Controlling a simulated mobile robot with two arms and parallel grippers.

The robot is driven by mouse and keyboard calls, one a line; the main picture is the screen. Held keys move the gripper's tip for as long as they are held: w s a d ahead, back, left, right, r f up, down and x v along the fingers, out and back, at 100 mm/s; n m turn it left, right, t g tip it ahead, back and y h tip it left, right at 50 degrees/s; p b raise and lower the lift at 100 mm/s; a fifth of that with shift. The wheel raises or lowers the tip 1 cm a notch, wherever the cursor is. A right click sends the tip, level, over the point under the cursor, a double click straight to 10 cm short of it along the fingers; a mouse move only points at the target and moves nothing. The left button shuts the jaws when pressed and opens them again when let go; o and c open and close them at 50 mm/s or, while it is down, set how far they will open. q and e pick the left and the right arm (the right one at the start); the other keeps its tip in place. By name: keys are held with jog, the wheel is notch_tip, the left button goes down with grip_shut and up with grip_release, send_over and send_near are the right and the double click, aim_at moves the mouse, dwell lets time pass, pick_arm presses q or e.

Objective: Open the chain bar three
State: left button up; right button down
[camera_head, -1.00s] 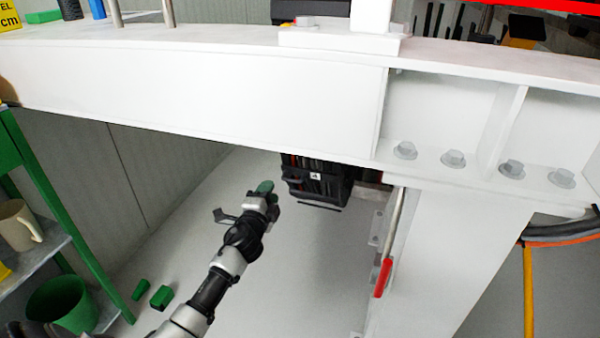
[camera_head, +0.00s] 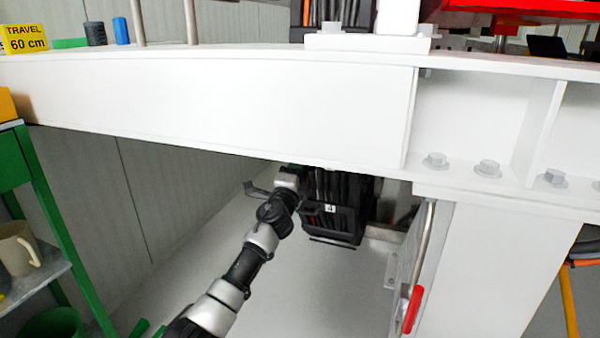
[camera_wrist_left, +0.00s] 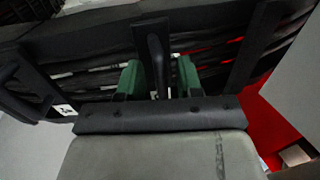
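A black chain (camera_head: 338,215) with crossbars and a white label reading 4 hangs under the white beam in the head view. In the left wrist view the chain (camera_wrist_left: 85,55) fills the upper part, with dark hoses behind its black bars. My left gripper (camera_wrist_left: 159,80) is open, its two green fingers on either side of a narrow black bar (camera_wrist_left: 151,45). Gaps seem to show beside the bar; contact is unclear. I cannot tell which bar is number three. In the head view my left arm reaches the chain's left side and its fingertips are hidden. My right gripper is out of view.
The white beam (camera_head: 220,100) runs above my left arm. A white post with a red-handled lever (camera_head: 412,308) stands to the right of the chain. A green shelf (camera_head: 55,215) with a beige mug (camera_head: 17,248) stands at the left.

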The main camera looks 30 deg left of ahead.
pick_arm(q)
jog(key=shift+w+r, duration=0.15)
jog(key=shift+w, duration=0.2)
jog(key=shift+c, duration=0.3)
grip_shut()
